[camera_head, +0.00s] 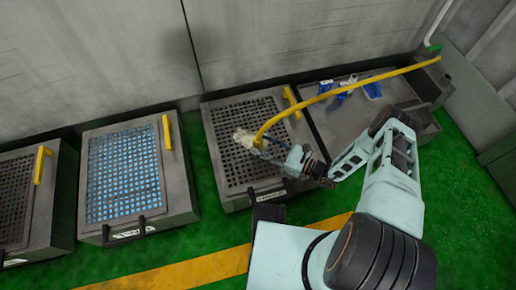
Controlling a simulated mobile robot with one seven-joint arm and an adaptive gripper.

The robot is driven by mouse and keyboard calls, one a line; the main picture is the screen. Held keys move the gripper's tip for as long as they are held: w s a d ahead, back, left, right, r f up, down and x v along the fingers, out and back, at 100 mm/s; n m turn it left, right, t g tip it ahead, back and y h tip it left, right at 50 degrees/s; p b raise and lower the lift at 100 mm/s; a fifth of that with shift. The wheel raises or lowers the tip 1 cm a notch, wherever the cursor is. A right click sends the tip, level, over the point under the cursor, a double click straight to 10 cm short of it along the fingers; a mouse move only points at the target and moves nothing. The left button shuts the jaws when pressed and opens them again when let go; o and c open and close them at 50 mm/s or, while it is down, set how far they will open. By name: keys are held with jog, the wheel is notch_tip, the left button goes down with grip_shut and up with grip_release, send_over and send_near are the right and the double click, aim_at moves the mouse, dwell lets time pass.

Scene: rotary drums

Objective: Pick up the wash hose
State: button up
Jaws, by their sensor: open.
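The wash hose (335,92) is a long yellow tube. It arcs from the right end of the grey station down to the left, over the drum with the dark perforated lid. Its free end bends down near a pale nozzle-like piece (243,137). My gripper (268,147) is open, at the bent end of the hose, just right of the pale piece. In this view it overlaps the hose end closely. I cannot tell whether the fingers touch the hose or stand around it.
The dark-lidded drum (223,185) lies below my gripper. A blue-lidded drum (178,205) and another dark one (50,225) stand to the left. A sink-like tray (330,132) with blue items (372,88) is to the right. Green floor is free in front.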

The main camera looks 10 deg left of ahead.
jog(key=shift+x, duration=0.9)
jog(key=shift+c, duration=0.2)
grip_shut()
jog(key=shift+r, duration=0.1)
